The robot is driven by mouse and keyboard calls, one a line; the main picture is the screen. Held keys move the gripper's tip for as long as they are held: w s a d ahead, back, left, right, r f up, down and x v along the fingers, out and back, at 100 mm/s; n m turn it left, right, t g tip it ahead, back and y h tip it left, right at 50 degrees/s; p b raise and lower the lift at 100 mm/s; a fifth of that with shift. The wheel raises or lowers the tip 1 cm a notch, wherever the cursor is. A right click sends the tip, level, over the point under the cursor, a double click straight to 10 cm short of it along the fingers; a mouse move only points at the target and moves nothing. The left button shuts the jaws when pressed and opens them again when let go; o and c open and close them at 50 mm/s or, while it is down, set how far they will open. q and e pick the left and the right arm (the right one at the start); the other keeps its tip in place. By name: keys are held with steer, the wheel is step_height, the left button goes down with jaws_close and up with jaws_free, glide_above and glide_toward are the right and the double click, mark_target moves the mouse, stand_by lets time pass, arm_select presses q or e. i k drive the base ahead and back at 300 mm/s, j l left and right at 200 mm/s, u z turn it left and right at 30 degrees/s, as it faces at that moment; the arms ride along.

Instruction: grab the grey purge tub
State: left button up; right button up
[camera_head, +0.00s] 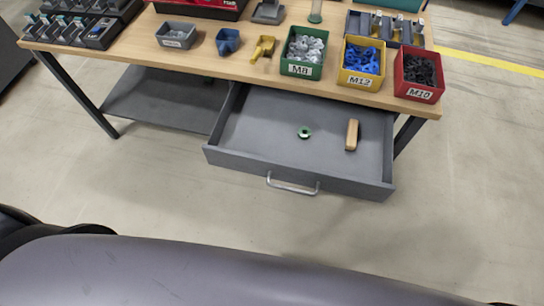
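A small grey tub (176,36) with a white label on its front sits on the wooden table, left of the middle and near the front edge. Its label is too small to read with certainty. It stands apart from the blue scoop-like container (228,41) to its right. Neither of my grippers is in view. Only dark parts of my own body show along the bottom.
Green (303,52), yellow (361,62) and red (419,75) bins of parts line the table's right front. An open grey drawer (250,150) juts out below, holding a green ring and a wooden block. Dark fixtures (80,25) stand at left.

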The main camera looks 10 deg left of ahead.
mark_target(172, 34)
steer(key=j, duration=0.45)
steer(key=i+j+u, duration=0.1)
steer(key=j, duration=0.35)
steer(key=i+j, duration=0.15)
steer(key=j, duration=0.35)
steer(key=j+u, duration=0.1)
steer(key=j, duration=0.35)
steer(key=i+j, duration=0.15)
steer(key=j, duration=0.3)
steer(key=i+j, duration=0.1)
steer(key=j, duration=0.35)
steer(key=i+j+u, duration=0.1)
steer(key=j, duration=0.35)
steer(key=i+j, duration=0.15)
steer(key=j, duration=0.3)
steer(key=u, duration=0.05)
